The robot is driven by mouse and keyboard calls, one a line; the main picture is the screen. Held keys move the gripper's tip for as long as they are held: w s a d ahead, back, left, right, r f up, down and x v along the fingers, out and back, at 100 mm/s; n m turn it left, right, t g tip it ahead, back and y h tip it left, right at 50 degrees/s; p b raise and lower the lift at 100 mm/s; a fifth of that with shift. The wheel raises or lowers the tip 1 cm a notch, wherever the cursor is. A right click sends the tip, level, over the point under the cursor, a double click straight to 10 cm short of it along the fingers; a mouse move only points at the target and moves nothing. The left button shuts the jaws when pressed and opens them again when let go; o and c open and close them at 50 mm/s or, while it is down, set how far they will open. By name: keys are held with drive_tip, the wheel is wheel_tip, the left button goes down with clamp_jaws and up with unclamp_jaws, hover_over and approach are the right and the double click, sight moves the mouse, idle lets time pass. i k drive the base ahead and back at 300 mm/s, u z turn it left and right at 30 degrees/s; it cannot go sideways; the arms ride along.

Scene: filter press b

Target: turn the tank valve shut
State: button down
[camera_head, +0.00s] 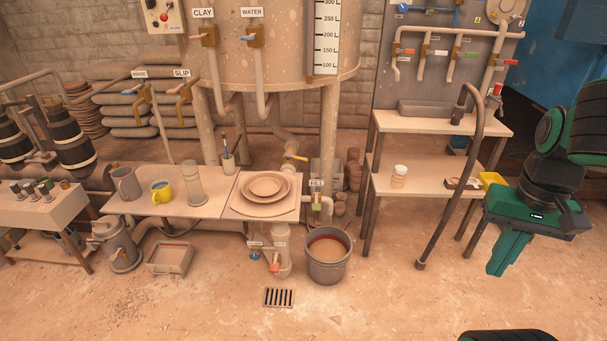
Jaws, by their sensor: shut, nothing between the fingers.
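The large tan tank (270,50) stands at the top middle on legs, with a level scale on its front. A pipe under it carries a valve with a yellow lever (296,156), which slants slightly down to the right. No label shows on this valve, so I cannot tell if it is the tank valve. Taps labelled CLAY (207,36) and WATER (254,36) sit on the tank's front. My green gripper (496,272) is at the right, pointing down, shut and empty. It is far from the tank and its valves and touches nothing.
A low bench (180,207) with mugs and stacked plates stands before the tank. A bucket of brown liquid (327,262) and a floor drain (279,298) are in front. A shelf unit (440,122) and a curved standing pipe (450,190) lie between tank and gripper.

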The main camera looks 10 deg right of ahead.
sight(297, 158)
drive_tip(key=z, duration=0.05)
drive_tip(key=k, duration=0.25)
drive_tip(key=u, duration=0.7)
drive_tip(key=i, duration=2.3)
drive_tip(key=z, duration=0.65)
